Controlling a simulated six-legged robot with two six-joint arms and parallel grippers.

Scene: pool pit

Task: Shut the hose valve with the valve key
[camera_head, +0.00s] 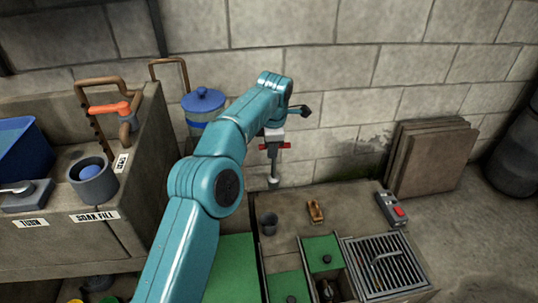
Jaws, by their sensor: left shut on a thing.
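My left arm reaches up from the bottom centre. Its gripper (273,134) is at the far end, in front of the block wall, and is shut on a key-like tool (273,165). The tool has a red crossbar and a grey shaft pointing down, its lower end above the low bench. It appears to be the valve key. A brown pipe (97,84) with an orange-red handle (109,108) stands on the left counter and may be the hose valve; I cannot tell its setting. My right gripper is out of view.
The left counter (60,250) carries a grey cup (93,178) and a blue bin (20,158). A blue-lidded jar (204,105) stands behind my arm. The low bench holds a small dark cup (269,223), an orange-brown item (315,211), a red-button box (393,209) and a grate (384,265).

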